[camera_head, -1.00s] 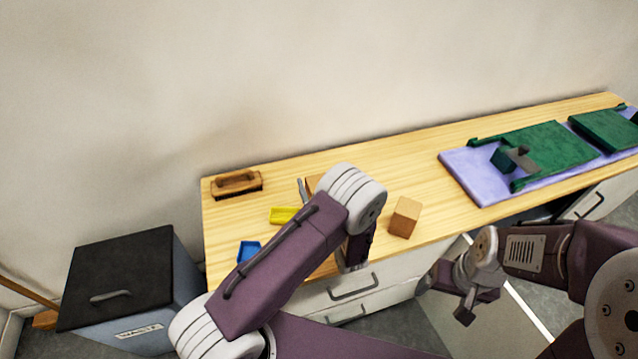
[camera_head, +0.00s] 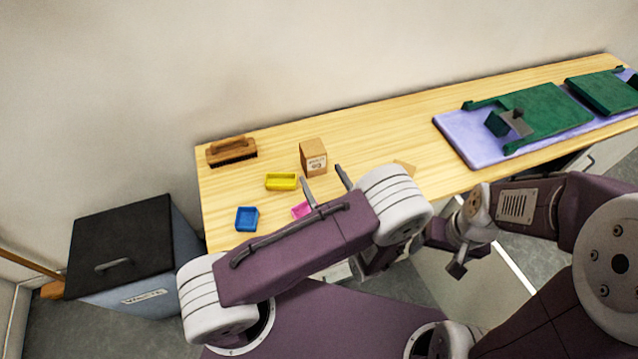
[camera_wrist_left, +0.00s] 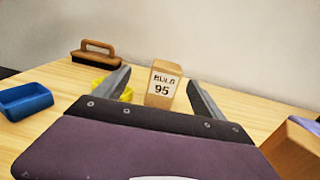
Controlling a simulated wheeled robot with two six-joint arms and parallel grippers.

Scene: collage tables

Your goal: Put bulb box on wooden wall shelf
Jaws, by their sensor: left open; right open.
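The bulb box (camera_head: 313,158) is a small brown carton with a white label, standing upright on the wooden table. In the left wrist view the bulb box (camera_wrist_left: 163,84) reads "BULB 95" and stands ahead, between the fingers in the picture and beyond their tips. My left gripper (camera_head: 323,179) is open and empty, just in front of the box; its fingers also show in the left wrist view (camera_wrist_left: 158,80). My right gripper (camera_head: 457,269) is low at the right, away from the table top. I see no wooden wall shelf.
A brush (camera_head: 232,151), a yellow tray (camera_head: 281,181), a blue tray (camera_head: 246,218) and a pink tray (camera_head: 301,210) lie on the table (camera_head: 390,125). Another brown box (camera_wrist_left: 296,150) is close on the right. A lilac mat (camera_head: 462,143) holds green parts. A waste bin (camera_head: 125,255) stands left.

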